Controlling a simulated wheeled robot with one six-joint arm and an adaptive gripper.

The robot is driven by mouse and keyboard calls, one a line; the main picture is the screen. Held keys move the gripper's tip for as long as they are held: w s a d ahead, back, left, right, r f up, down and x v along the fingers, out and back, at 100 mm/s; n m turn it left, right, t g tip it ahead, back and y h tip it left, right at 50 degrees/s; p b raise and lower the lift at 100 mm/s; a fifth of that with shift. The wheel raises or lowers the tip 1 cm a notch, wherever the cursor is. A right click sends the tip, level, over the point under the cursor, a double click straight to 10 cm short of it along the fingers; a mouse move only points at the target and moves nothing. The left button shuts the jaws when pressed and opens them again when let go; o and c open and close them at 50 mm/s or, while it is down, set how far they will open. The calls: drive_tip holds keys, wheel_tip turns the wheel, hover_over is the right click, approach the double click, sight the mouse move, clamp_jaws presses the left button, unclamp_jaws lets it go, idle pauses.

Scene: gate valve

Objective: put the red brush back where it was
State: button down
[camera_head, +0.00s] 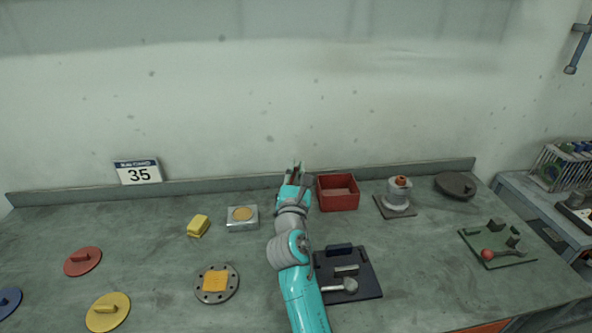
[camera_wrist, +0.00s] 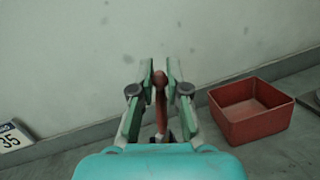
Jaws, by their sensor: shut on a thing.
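My gripper (camera_wrist: 160,80) is raised near the back wall, its two green-padded fingers closed around a slim reddish-brown upright piece, which I take to be the red brush (camera_wrist: 161,92). The brush's lower end looks dark and is partly hidden behind my wrist. In the head view my gripper (camera_head: 296,168) is above the back edge of the bench, left of the red box, with only a little red showing between the fingers.
The open red box (camera_head: 338,206) stands just right of my gripper. A silver block (camera_head: 242,225), yellow block (camera_head: 198,226), round flange (camera_head: 205,296), jar on a plate (camera_head: 398,196) and green board (camera_head: 515,260) lie around.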

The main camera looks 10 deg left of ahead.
drive_tip(key=shift+f, duration=0.55)
drive_tip(key=c, duration=1.2)
unclamp_jaws()
drive_tip(key=shift+o, duration=0.2)
drive_tip(key=shift+r, duration=0.5)
drive_tip(key=v, duration=1.2)
drive_tip(key=shift+r, duration=0.15)
